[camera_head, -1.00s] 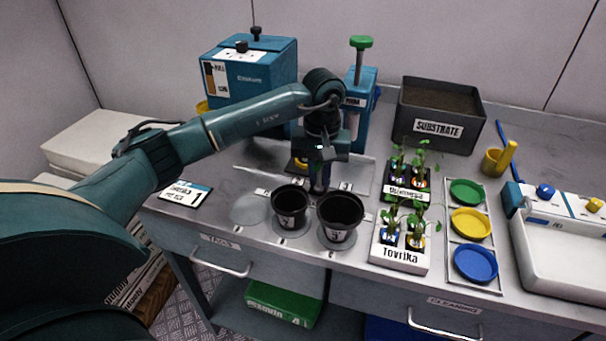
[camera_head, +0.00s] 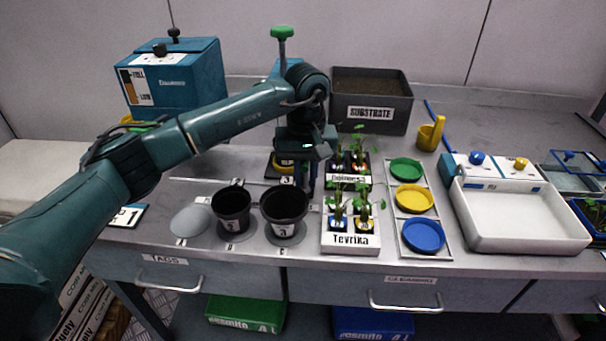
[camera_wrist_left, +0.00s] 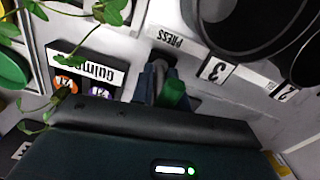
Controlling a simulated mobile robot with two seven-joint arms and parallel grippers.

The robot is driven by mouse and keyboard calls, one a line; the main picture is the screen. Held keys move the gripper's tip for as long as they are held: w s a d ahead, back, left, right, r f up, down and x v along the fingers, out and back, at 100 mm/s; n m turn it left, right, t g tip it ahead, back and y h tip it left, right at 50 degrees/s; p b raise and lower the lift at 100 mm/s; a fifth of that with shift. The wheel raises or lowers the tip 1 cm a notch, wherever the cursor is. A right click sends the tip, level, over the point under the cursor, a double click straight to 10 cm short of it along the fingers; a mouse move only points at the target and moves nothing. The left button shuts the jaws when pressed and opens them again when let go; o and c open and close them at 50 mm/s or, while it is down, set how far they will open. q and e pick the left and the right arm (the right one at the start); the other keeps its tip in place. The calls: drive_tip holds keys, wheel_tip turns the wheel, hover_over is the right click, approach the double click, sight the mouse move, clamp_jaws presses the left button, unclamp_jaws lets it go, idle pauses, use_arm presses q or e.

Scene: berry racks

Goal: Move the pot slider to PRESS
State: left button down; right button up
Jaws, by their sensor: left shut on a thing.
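My left gripper (camera_head: 311,182) points down at the bench between the larger black pot (camera_head: 285,210) and the seedling trays. In the left wrist view its fingers (camera_wrist_left: 160,88) are shut on a small upright piece with a green part (camera_wrist_left: 173,93), which seems to be the pot slider's knob. The rest of the slider is hidden by the gripper. A PRESS label (camera_wrist_left: 178,38) lies on the bench just beyond the fingertips. The blue press with its green T-handle (camera_head: 282,34) stands behind my wrist, mostly hidden. My right gripper is not in view.
A smaller black pot (camera_head: 231,210) stands left of the larger one. The Tevrika tray (camera_head: 350,240) with seedlings is close on the right. Dishes (camera_head: 413,198), a substrate bin (camera_head: 372,98) and a white basin (camera_head: 520,215) lie beyond. A blue dispenser (camera_head: 172,80) stands at back left.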

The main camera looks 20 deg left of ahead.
use_arm(q)
drive_tip(key=c, duration=1.8)
unclamp_jaws()
drive_tip(key=shift+d+r, duration=0.1)
drive_tip(key=shift+d, duration=0.1)
drive_tip(key=o, duration=0.3)
drive_tip(key=shift+w+d, duration=0.1)
drive_tip(key=shift+o, duration=0.6)
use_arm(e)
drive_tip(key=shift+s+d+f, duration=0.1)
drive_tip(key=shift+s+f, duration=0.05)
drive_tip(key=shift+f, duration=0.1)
use_arm(q)
wheel_tip(320, 180, up, 13)
drive_tip(key=shift+r+b, duration=0.1)
drive_tip(key=shift+b, duration=0.3)
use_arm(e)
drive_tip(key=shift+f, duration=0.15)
